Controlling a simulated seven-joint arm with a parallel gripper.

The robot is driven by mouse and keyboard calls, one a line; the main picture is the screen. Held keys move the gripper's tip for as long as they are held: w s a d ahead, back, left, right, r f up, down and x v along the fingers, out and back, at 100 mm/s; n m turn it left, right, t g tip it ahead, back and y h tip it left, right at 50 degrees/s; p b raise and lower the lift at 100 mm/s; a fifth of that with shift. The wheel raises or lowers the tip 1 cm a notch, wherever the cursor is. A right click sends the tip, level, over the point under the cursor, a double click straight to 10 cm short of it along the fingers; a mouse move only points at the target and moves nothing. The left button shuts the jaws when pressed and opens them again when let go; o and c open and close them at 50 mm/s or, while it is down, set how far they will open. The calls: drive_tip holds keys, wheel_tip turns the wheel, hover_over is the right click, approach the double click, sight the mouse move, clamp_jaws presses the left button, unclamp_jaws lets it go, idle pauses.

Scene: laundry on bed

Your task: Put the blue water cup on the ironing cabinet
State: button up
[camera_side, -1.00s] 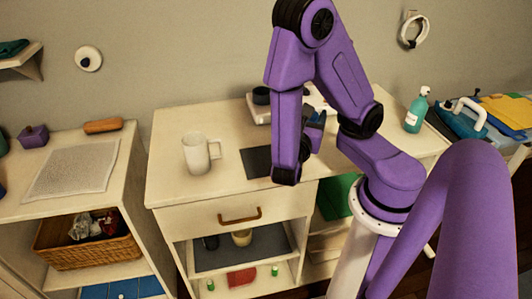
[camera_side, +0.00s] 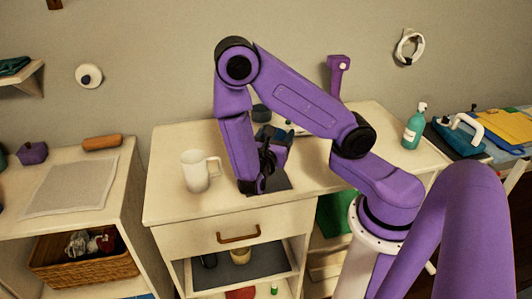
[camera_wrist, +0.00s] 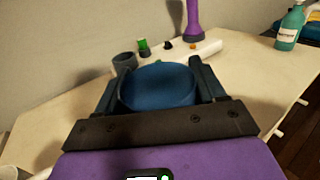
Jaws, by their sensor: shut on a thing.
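My gripper (camera_wrist: 152,88) is shut on the blue cup (camera_wrist: 158,86), which sits upright between the two dark fingers. In the side view my gripper (camera_side: 268,138) is over the middle cabinet's top, right of the white mug, and my own arm mostly hides the cup. The middle cabinet (camera_side: 175,210) has a drawer and open shelves. Another cabinet (camera_side: 118,188) at the left has a light pad (camera_side: 72,186) on top. The pictures do not settle which one is the ironing cabinet.
A white mug (camera_side: 195,172) stands on the middle cabinet, close left of my arm. Behind are a grey cup (camera_wrist: 124,63) and a purple upright object (camera_side: 338,78). A teal bottle (camera_side: 414,128) stands right. The left pad is bare.

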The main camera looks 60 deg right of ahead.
drive_tip(key=shift+w+d+f, duration=0.2)
drive_tip(key=shift+w+f, duration=0.45)
drive_tip(key=shift+f, duration=0.7)
drive_tip(key=shift+w+d+f, duration=0.2)
drive_tip(key=shift+w+f, duration=0.5)
drive_tip(key=shift+f, duration=0.6)
drive_tip(key=shift+w+d+f, duration=0.2)
drive_tip(key=shift+w+f, duration=0.45)
drive_tip(key=shift+f, duration=0.7)
drive_tip(key=shift+f, duration=0.1)
drive_tip(key=o, duration=1.1)
drive_tip(key=shift+c, duration=0.2)
